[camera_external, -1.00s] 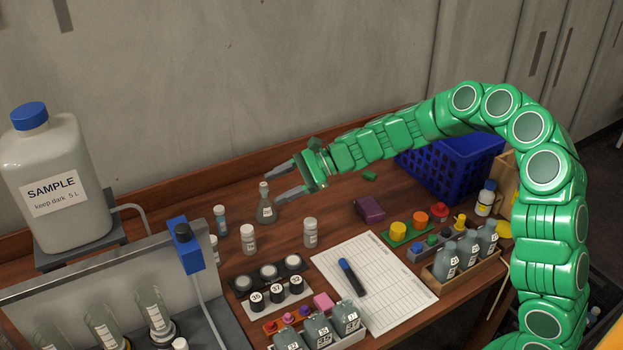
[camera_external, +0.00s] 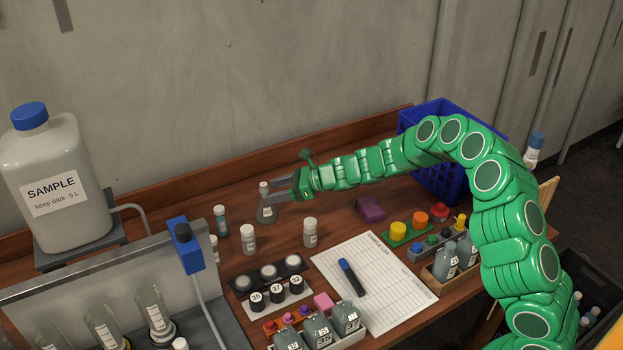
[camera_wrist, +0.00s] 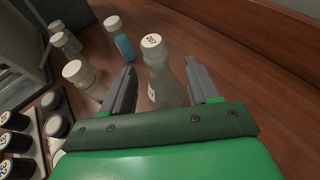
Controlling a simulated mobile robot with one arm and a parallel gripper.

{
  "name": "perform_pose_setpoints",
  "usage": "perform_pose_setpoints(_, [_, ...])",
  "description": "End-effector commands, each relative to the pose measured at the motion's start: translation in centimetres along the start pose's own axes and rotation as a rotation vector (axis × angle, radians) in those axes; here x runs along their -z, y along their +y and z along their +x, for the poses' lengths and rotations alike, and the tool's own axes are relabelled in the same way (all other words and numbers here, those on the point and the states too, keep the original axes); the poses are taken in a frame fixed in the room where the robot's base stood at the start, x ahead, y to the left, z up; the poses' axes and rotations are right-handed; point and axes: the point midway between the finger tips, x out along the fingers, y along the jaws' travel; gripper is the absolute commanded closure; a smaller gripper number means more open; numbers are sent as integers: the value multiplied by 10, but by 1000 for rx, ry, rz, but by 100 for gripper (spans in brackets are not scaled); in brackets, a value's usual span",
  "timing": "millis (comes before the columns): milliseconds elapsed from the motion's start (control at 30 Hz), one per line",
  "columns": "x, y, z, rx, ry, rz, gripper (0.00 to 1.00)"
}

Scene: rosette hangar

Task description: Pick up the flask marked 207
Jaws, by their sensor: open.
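A small grey glass flask with a white cap (camera_external: 265,207) stands upright on the wooden bench. In the wrist view the flask (camera_wrist: 162,80) has a printed cap that seems to read 207. My gripper (camera_external: 272,190) is open at the flask. In the wrist view its two fingers (camera_wrist: 163,85) lie on either side of the flask, with a gap on the right side. The left finger looks close to it; I cannot tell whether it touches.
A blue-filled vial (camera_external: 220,220) and white-capped bottles (camera_external: 248,238) (camera_external: 310,232) stand nearby. A paper sheet with a marker (camera_external: 352,278), a purple block (camera_external: 370,208) and a blue crate (camera_external: 432,180) are to the right. A wooden back ledge (camera_external: 200,178) runs behind.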

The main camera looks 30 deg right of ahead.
Motion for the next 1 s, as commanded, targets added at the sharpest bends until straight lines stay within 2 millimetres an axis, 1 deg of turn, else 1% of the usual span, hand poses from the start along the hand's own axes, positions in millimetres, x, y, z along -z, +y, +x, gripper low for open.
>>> perform_pose_setpoints(33, [1,1,5,-1,2,-1,40])
perform_pose_setpoints(267, [0,2,17,-2,2,0,40])
perform_pose_setpoints(633, [-2,3,56,0,2,-2,40])
perform_pose_setpoints(733, [-2,3,60,-1,2,-2,40])
perform_pose_setpoints(933, [-2,3,60,0,1,-1,40])
perform_pose_setpoints(1000, [-2,3,60,0,1,-1,51])
